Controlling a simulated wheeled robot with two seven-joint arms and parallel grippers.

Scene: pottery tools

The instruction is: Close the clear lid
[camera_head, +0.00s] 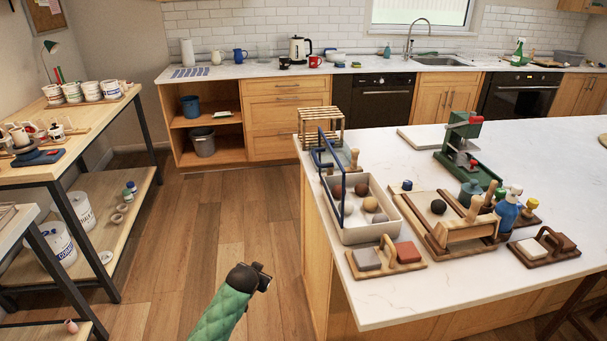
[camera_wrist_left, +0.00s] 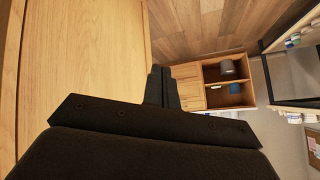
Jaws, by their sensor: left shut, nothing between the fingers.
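A light grey box (camera_head: 372,234) with several brown, dark and pale balls stands near the left end of the white island counter. A blue-framed lid (camera_head: 341,190) stands up, open, along the box's left side; its clear pane is hard to make out. My left gripper (camera_head: 262,277) is in the head view, low over the floor, left of the counter and apart from the box and lid. Its fingers (camera_wrist_left: 163,86) are together and empty in the left wrist view. Neither box nor lid shows in the wrist view. My right gripper is out of view.
A wooden tray with a grey and a red block (camera_head: 404,252) sits in front of the box. A wooden frame tray (camera_head: 433,240) is to its right, a slatted wooden rack (camera_head: 320,121) behind. The island's wooden side (camera_wrist_left: 75,80) is close in the wrist view. Floor to the left is clear.

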